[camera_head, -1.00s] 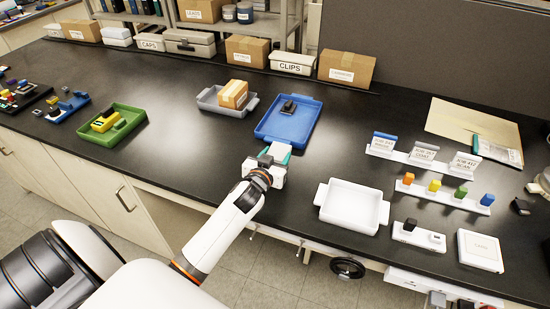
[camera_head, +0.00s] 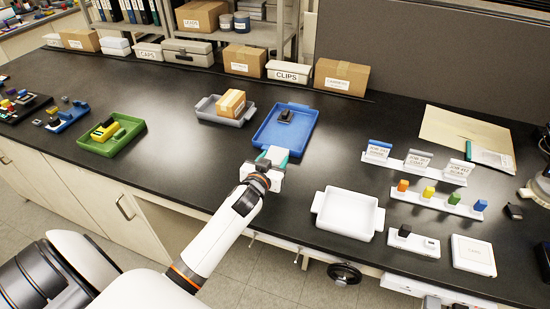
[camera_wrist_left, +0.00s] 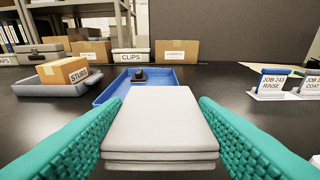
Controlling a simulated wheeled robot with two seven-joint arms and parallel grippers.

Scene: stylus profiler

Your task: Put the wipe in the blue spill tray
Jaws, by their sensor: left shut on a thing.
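The wipe (camera_wrist_left: 160,122) is a folded, light grey stack, held between the green ribbed fingers of my left gripper (camera_wrist_left: 160,135) in the left wrist view. In the head view my left gripper (camera_head: 270,160) is just in front of the near edge of the blue spill tray (camera_head: 303,142), and the wipe is mostly hidden there. The tray lies ahead of the wipe and holds a small dark object (camera_head: 286,115) toward its far end; it also shows in the left wrist view (camera_wrist_left: 110,92). My right gripper is not in view.
A grey tray (camera_head: 205,108) with a cardboard box (camera_head: 231,103) stands left of the blue tray. An empty white tray (camera_head: 348,214) is to the right of my gripper. A green tray (camera_head: 135,124) is farther left. Boxes line the back. Bare black bench surrounds the blue tray.

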